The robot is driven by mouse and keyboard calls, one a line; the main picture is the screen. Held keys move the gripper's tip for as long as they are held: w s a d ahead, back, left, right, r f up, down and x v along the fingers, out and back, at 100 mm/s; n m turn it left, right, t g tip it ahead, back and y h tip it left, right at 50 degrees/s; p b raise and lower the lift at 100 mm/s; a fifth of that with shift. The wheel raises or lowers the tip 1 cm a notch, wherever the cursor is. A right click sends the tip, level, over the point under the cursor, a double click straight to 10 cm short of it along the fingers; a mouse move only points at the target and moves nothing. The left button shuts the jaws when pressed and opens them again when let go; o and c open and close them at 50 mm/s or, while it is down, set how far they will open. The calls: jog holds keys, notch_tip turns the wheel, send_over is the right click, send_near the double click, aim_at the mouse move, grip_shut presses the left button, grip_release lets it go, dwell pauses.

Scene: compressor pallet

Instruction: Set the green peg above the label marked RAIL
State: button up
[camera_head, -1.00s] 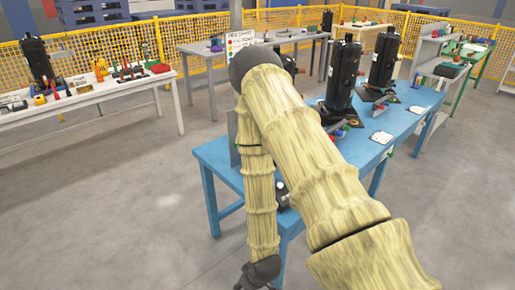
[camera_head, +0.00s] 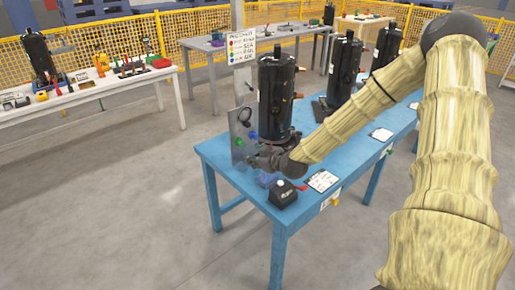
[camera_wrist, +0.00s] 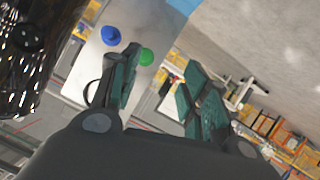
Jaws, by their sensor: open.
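The green peg (camera_wrist: 146,56) sits on an upright grey metal panel (camera_wrist: 105,65), beside a blue peg (camera_wrist: 110,36). In the head view my gripper (camera_head: 262,160) is close in front of the panel. No RAIL label is readable.
A black compressor (camera_head: 276,95) stands on the blue table (camera_head: 310,165) right behind my gripper, with two more further right. A black box (camera_head: 282,193) and a white card (camera_head: 322,181) lie near the front edge. A sign with coloured dots (camera_head: 243,46) is behind the panel.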

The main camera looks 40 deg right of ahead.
aim_at(243, 144)
jog(key=shift+t, duration=0.3)
jog(key=shift+w+d+r+p+x, duration=0.15)
jog(key=shift+d+r+x, duration=0.15)
jog(key=shift+x, duration=1.5)
jog(key=shift+w+d+r+p+x, duration=0.1)
jog(key=shift+d+r+p+x, duration=0.15)
jog(key=shift+x, duration=1.55)
jog(key=shift+w+d+r+p+x, duration=0.1)
jog(key=shift+d+r+x, duration=0.2)
jog(key=shift+x, duration=1.5)
grip_shut()
